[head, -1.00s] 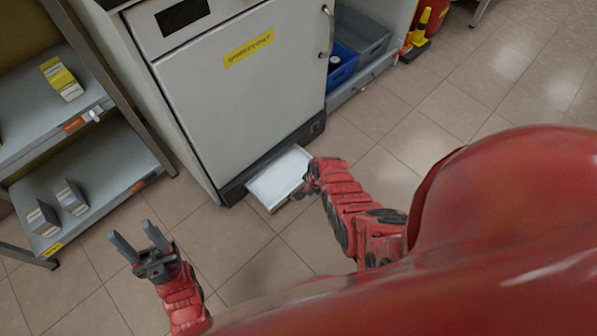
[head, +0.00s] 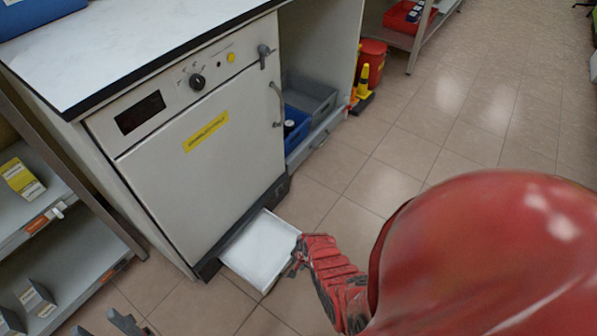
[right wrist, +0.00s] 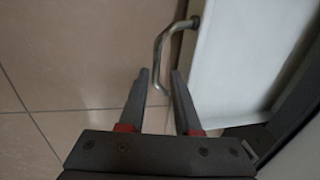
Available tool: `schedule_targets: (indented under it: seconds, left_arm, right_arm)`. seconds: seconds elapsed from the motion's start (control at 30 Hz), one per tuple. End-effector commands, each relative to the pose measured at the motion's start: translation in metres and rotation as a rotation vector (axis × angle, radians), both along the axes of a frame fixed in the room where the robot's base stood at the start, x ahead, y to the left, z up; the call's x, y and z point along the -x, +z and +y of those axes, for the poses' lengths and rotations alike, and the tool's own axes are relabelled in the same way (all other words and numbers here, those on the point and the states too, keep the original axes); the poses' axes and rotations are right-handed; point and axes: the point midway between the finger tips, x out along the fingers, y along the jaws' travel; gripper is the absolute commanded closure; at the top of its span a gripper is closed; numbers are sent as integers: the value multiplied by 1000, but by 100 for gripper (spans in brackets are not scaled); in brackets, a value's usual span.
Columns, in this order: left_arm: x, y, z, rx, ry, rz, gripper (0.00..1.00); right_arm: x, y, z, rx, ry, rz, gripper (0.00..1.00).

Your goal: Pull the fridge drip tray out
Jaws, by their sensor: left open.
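The white drip tray (head: 262,247) sticks out at floor level from under the fridge (head: 212,150), whose door is shut. My right gripper (head: 294,262) is at the tray's front edge in the head view, its fingers hard to make out there. In the right wrist view, the fingers of my right gripper (right wrist: 159,78) are apart, with the lower end of the curved metal handle (right wrist: 160,48) between them; the tray's white surface (right wrist: 235,55) is to the right. My left gripper (head: 128,322) is open and empty at the bottom left, partly cut off by the frame.
A grey shelf rack (head: 75,262) with small boxes stands left of the fridge. Blue and grey crates (head: 305,105) and a red bin (head: 371,62) are to the right. The tiled floor (head: 400,150) right of the tray is clear.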

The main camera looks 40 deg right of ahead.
Motion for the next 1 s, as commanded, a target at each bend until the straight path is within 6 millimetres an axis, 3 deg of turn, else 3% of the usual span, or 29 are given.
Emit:
schedule_targets:
  seconds: [0.47,1.0]
  left_arm:
    - [0,5,0,0,0,0,50]
    - [0,39,0,0,0,0,50]
  right_arm:
    - [0,8,-1,1,0,-3,58]
    - [15,87,-7,3,-1,-4,58]
